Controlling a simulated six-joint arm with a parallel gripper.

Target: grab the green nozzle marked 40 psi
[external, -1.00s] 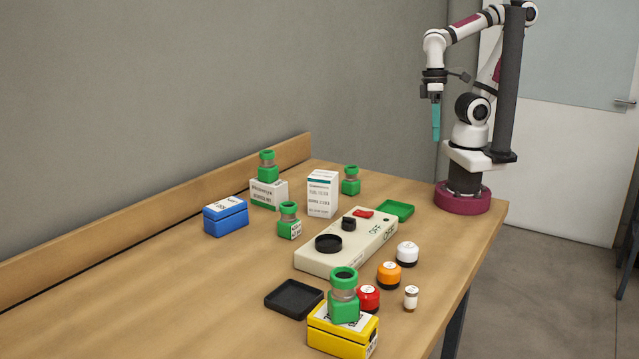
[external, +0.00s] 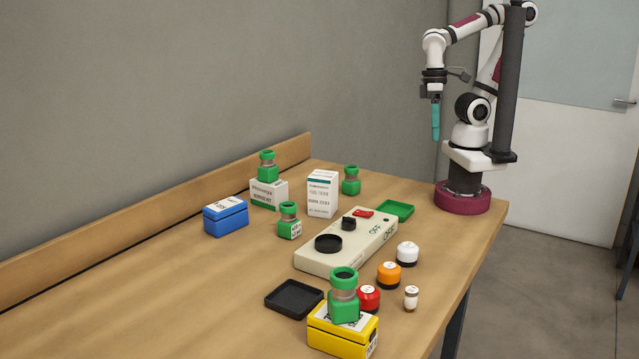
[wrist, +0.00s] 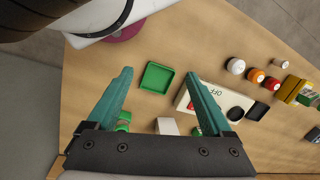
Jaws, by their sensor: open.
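One is on a white box at the back left (external: 267,168), one at the back beside a white carton (external: 351,181), one on the bare table in the middle (external: 289,219), and one on a yellow box in front (external: 344,295). Labels show on some, but I cannot read 40 psi on any. My gripper (external: 435,122) is open and empty, high above the table's far end, apart from all nozzles. In the wrist view its teal fingers (wrist: 159,73) are spread; a nozzle (wrist: 123,119) is partly hidden by the left finger.
A cream switch panel (external: 345,243) lies mid-table, with a green tray (external: 395,210) behind it and a black tray (external: 293,298) in front. A blue box (external: 226,216) and white carton (external: 322,194) stand left. White, orange and red jars (external: 389,275) line the right.

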